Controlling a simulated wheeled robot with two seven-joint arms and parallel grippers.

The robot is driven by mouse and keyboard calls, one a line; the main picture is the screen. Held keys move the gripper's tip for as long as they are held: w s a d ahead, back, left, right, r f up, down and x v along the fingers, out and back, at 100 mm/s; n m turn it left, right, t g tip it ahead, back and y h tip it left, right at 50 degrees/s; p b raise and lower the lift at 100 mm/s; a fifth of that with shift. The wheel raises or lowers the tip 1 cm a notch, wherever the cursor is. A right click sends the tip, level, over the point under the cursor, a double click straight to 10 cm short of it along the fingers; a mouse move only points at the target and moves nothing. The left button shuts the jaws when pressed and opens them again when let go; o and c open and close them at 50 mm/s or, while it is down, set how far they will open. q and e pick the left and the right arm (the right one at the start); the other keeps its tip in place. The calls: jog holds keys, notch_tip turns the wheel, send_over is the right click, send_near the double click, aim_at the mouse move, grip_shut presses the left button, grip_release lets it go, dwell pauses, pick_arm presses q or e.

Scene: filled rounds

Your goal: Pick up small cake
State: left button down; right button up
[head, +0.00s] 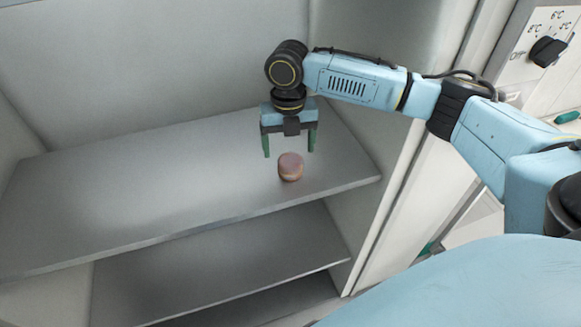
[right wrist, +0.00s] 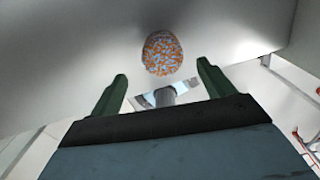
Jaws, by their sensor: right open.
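The small cake (head: 290,167) is a short round pinkish-brown piece standing on the upper grey shelf, near its right front part. In the right wrist view the small cake (right wrist: 162,54) shows an orange and pale blue speckled face, just beyond the fingertips. My right gripper (head: 288,150) has two green fingers spread apart with nothing between them. It points down close to the cake, which looks apart from the fingers. The right gripper's fingers also show in the right wrist view (right wrist: 162,78), one on each side below the cake. My left gripper is not in view.
The upper shelf (head: 130,205) is otherwise bare, with wide free room to the left. A lower shelf (head: 220,265) lies below it. The cabinet's right side wall (head: 365,135) stands close to the gripper and arm. A temperature dial (head: 547,51) is at the upper right.

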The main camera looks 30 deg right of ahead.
aim_at(290, 159)
jog(key=f, duration=0.6)
jog(key=shift+w+d+f, duration=0.1)
jog(key=shift+d+f, duration=0.1)
jog(key=shift+d, duration=0.05)
jog(key=c, duration=0.8)
